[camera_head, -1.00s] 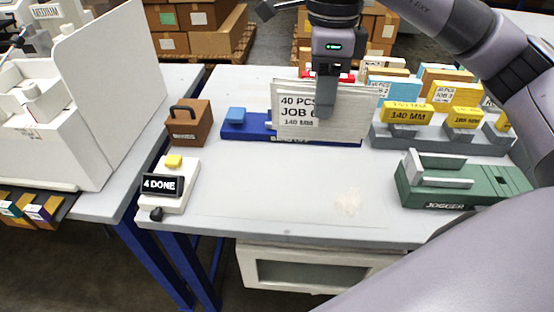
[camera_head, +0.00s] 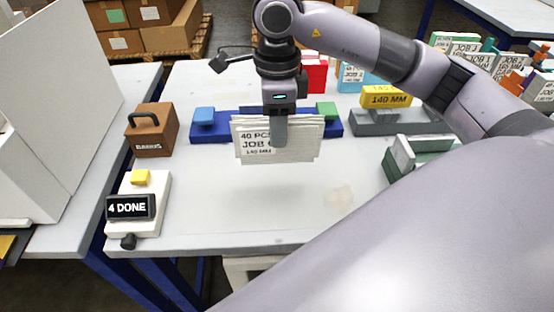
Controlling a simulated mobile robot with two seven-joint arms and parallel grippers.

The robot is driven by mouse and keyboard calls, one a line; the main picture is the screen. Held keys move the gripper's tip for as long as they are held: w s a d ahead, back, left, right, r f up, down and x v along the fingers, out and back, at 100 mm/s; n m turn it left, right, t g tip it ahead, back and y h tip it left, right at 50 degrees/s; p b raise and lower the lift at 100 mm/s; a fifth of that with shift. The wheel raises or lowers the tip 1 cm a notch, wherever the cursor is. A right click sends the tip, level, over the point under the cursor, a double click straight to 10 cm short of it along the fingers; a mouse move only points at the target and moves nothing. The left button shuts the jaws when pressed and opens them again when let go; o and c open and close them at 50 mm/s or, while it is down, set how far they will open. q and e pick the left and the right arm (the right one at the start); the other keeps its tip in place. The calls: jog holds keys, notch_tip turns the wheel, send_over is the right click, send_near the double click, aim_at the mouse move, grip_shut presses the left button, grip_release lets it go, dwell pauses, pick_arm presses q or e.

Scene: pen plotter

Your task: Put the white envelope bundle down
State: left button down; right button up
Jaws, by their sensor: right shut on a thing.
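The white envelope bundle (camera_head: 304,143) hangs upright from my right gripper (camera_head: 279,132), which is shut on it near its middle. Its front label reads "40 PCS JOB" and "140 MM", with the gripper finger covering part of it. The bundle is in front of the blue banding device (camera_head: 215,132) and hides that device's middle. Its lower edge appears to be above the bare tabletop; the exact gap is hard to tell. My left gripper is not in view.
A counter reading "4 DONE" (camera_head: 131,207) and a brown handled box (camera_head: 153,131) stand at the left. The green jogger (camera_head: 416,152) and a grey rack (camera_head: 388,124) with a yellow "140 MM" block (camera_head: 386,97) stand at the right. The front middle of the table (camera_head: 230,215) is clear.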

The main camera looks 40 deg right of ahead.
aim_at(277, 158)
notch_tip(277, 158, down, 8)
jog(key=shift+f, duration=0.25)
jog(key=shift+f, duration=0.15)
jog(key=o, duration=1.1)
